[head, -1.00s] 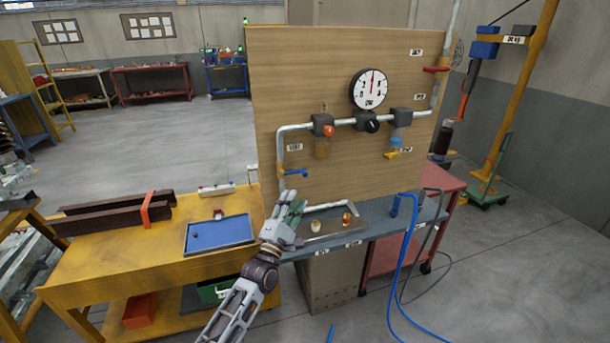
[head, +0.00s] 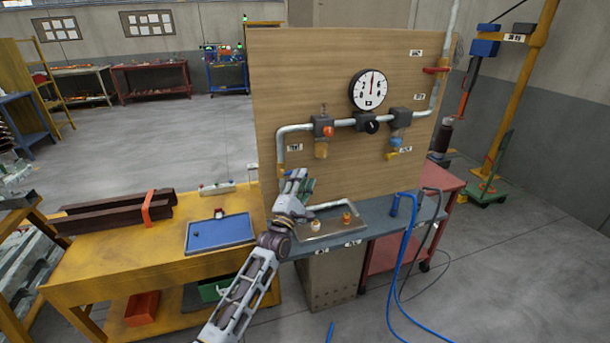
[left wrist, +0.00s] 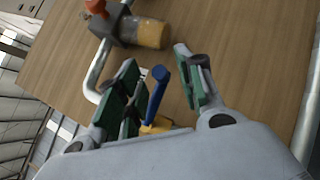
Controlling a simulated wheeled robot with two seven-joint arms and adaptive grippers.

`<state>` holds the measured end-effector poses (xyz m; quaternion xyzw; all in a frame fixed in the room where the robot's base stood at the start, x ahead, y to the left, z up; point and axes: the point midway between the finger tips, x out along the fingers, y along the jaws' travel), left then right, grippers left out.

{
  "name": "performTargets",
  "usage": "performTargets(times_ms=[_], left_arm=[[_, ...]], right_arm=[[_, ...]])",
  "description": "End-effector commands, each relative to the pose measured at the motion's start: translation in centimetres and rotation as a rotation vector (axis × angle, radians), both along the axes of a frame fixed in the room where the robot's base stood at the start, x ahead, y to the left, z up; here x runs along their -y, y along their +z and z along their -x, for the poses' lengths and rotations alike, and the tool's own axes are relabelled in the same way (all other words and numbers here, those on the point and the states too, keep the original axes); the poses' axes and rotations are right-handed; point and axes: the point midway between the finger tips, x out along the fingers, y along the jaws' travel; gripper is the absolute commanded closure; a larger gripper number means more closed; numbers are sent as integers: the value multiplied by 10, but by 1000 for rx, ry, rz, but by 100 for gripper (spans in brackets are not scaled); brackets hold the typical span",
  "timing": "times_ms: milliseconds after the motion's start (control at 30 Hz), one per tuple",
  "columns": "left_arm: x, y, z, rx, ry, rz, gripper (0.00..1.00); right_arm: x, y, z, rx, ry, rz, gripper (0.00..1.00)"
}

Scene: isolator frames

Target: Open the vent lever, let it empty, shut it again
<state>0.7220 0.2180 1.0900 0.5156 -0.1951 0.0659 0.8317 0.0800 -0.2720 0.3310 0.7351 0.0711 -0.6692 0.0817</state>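A blue lever (left wrist: 158,85) on a yellow valve body (left wrist: 155,125) stands between the fingers of my left gripper (left wrist: 160,68) in the left wrist view. The gripper is open, and the lever is closer to the left finger; I cannot tell if they touch. The pipe (head: 350,122) runs across the board. My right gripper is not in view.
The wooden board (head: 300,70) stands behind a grey bench with a shallow tray (head: 325,230) holding small fittings. A red lever (head: 436,69) and a yellow lever (head: 392,155) are on the right. Blue hose (head: 402,260) hangs at the front. A blue tray (head: 218,232) lies on the yellow bench.

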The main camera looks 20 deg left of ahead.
Motion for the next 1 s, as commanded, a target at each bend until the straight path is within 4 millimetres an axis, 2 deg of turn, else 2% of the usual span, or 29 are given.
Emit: performTargets(times_ms=[300, 733, 1000], left_arm=[[2, 8, -19, 0, 0, 1, 63], [2, 10, -23, 0, 0, 1, 63], [2, 10, -23, 0, 0, 1, 96]], right_arm=[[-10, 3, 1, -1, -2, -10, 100], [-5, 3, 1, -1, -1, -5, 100], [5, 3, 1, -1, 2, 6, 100]])
